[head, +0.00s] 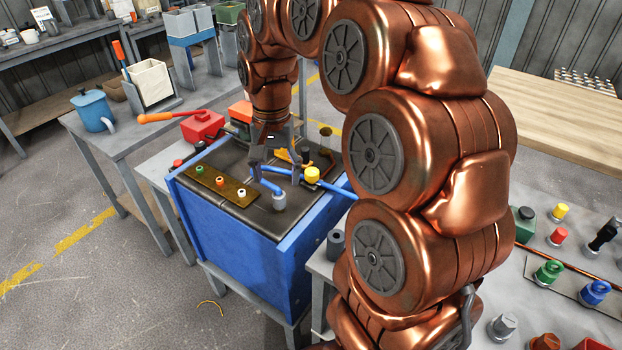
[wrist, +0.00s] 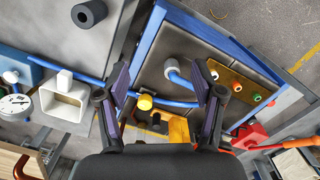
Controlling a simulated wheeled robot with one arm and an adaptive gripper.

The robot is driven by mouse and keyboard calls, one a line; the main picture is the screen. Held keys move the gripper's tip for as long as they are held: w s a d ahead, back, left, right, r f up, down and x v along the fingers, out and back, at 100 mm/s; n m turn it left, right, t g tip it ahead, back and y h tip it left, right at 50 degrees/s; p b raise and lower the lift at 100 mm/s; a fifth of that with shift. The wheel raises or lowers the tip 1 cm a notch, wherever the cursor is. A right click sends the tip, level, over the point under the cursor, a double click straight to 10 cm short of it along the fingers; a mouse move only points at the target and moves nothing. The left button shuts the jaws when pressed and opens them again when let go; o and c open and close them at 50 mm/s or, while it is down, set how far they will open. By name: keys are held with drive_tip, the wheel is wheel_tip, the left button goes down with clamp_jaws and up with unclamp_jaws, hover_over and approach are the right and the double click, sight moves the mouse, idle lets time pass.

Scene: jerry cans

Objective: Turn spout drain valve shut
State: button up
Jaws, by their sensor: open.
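A blue bin (head: 230,228) with a dark padded top stands on a low grey stand. On its top a blue spout pipe (head: 270,187) bends down to a grey fitting (head: 279,201); the pipe also shows in the wrist view (wrist: 183,84). A yellow knob (head: 312,174) sits beside the long blue tube; it also shows in the wrist view (wrist: 146,102). I cannot tell which part is the drain valve. My gripper (head: 276,174) is open, pointing down over the top. In the wrist view its fingers (wrist: 164,88) stand apart with the pipe and knob between them, nothing gripped.
A plate with several coloured caps (head: 222,184) lies on the bin's left side. A red can (head: 202,126) and an orange-handled tool (head: 165,117) are behind left. The right bench (head: 520,290) holds several caps and fittings.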

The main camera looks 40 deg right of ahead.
drive_tip(key=w+d+f+m+b, duration=0.3)
drive_tip(key=w+d+f+m, duration=0.1)
drive_tip(key=w+d, duration=0.35)
drive_tip(key=m+b, duration=0.2)
drive_tip(key=m, duration=0.2)
hover_over(311, 171)
wheel_tip(311, 171, down, 4)
drive_tip(key=shift+f, duration=4)
drive_tip(key=c, duration=1.1)
